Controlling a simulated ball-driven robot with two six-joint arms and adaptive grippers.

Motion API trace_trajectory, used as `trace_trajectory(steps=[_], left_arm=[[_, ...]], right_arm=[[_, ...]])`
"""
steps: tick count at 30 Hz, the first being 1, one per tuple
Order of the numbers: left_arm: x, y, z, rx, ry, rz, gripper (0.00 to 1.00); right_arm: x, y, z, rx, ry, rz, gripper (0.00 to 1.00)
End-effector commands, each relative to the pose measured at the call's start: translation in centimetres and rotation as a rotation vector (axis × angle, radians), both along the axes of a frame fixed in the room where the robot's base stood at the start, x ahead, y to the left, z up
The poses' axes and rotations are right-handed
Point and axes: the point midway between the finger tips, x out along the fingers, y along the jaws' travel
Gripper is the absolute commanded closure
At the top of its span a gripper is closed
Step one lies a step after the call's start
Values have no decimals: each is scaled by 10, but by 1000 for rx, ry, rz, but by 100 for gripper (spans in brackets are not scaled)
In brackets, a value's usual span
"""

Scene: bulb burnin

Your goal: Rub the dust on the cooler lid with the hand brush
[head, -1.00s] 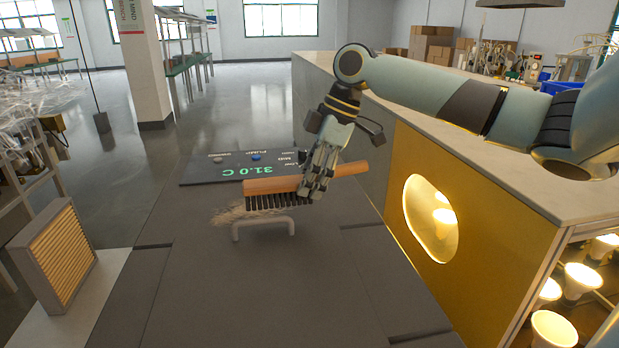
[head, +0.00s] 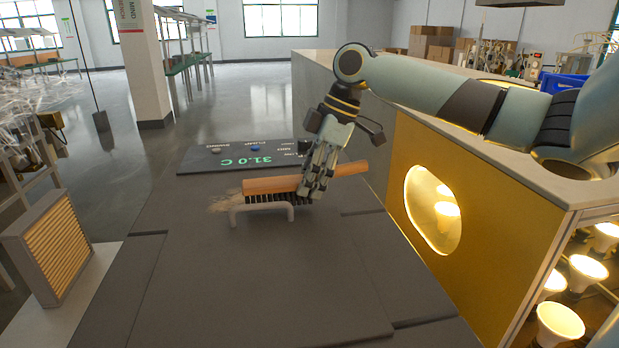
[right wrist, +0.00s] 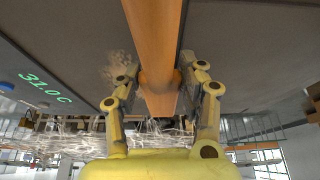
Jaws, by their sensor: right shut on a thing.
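My right gripper (head: 319,178) is shut on the wooden handle of the hand brush (head: 270,185). The brush lies roughly level over the grey cooler lid (head: 240,285), bristles down, just behind the lid's grey handle (head: 262,209). Whether the bristles touch the lid is hard to tell. A patch of pale dust (head: 222,202) shows at the brush's left end. In the right wrist view the orange-brown brush (right wrist: 154,30) runs between the two fingers (right wrist: 160,85), and dust (right wrist: 120,66) lies to its left. My left gripper is not in view.
A control panel (head: 225,160) reading 31.0 C is at the lid's far end. A yellow-sided cabinet (head: 480,250) with glowing lamps (head: 559,322) stands close on the right. A slatted filter block (head: 50,250) stands on the left. The near part of the lid is clear.

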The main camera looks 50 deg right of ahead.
Motion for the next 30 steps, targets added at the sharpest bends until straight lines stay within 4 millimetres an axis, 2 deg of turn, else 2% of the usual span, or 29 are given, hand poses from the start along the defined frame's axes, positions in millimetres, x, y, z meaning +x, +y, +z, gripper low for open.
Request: trace_trajectory(steps=[30], left_arm=[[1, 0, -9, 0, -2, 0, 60]], right_arm=[[2, -1, -18, 0, -1, 0, 86]])
